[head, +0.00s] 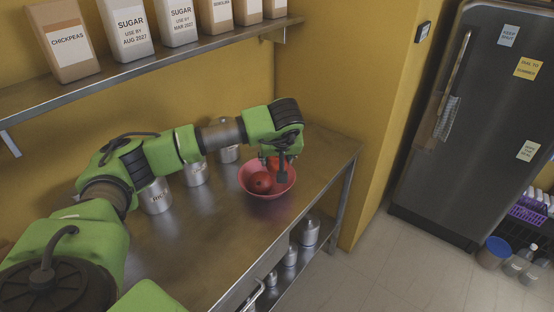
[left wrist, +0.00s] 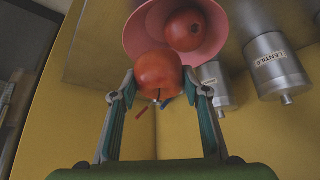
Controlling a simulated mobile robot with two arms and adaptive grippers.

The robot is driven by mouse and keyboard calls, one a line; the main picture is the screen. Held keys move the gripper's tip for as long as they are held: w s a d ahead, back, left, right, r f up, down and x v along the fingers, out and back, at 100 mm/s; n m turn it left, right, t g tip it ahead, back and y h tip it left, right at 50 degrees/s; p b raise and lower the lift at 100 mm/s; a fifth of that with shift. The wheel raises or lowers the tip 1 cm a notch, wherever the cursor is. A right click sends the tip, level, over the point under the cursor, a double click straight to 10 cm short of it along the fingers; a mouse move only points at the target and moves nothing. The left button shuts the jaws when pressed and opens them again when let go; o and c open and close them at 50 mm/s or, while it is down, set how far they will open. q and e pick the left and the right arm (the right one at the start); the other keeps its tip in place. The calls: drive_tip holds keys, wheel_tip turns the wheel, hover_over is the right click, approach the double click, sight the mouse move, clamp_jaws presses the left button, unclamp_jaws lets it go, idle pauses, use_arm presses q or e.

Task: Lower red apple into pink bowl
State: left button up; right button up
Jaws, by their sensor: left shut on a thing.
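The pink bowl (head: 269,194) stands on the steel counter near its right end. It also shows at the top of the left wrist view (left wrist: 137,40). A round red fruit (head: 260,183) lies inside it, also seen in the left wrist view (left wrist: 187,30). My left gripper (head: 279,170) is over the bowl, shut on a red apple (left wrist: 158,74) between its two fingers. In the head view the gripper partly hides this apple (head: 272,162). I cannot tell whether the held apple touches the bowl or the other fruit. My right gripper is not in view.
Several steel canisters (head: 156,196) stand along the counter behind my left arm; one in the left wrist view (left wrist: 277,68) reads LENTILS. A shelf (head: 130,76) with labelled packages hangs above. The counter (head: 205,240) in front is clear.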

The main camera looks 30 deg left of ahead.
use_arm(q)
drive_tip(key=shift+f+b, duration=0.95)
drive_tip(key=shift+f, duration=0.3)
drive_tip(key=shift+f+b, duration=1)
drive_tip(key=shift+f, duration=0.45)
drive_tip(key=o, duration=1.3)
